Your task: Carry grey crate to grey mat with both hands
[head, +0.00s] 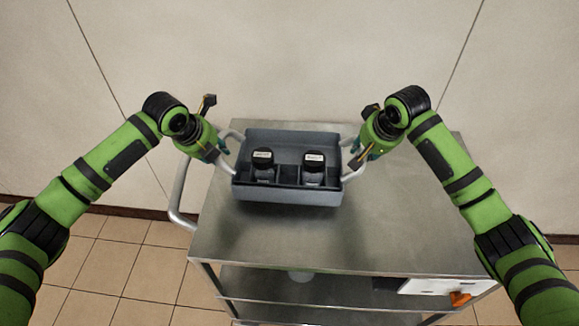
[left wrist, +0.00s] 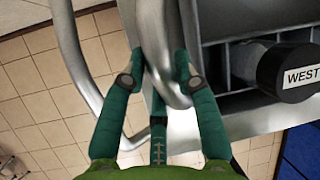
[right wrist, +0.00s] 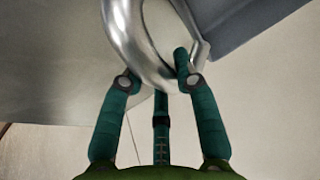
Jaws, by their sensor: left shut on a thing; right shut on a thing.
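The grey crate (head: 287,194) is at the far end of the steel cart's top, roughly level; whether it rests there or hangs just above, I cannot tell. Two black-capped bottles (head: 263,166) (head: 313,167) stand upright in it; the left wrist view shows one cap (left wrist: 283,72) labelled "WEST". My left gripper (head: 224,152) is shut on the crate's left handle (left wrist: 158,35), the tube lying between its fingers. My right gripper (head: 358,160) is shut on the right handle (right wrist: 127,35). No grey mat can be made out.
The steel cart (head: 310,240) has a bare top in front of the crate and a side push bar (head: 178,195) at left. A lower shelf holds a white sheet (head: 435,286) and an orange item (head: 460,298). A plain wall (head: 280,60) stands behind; tiled floor (head: 110,265) lies left.

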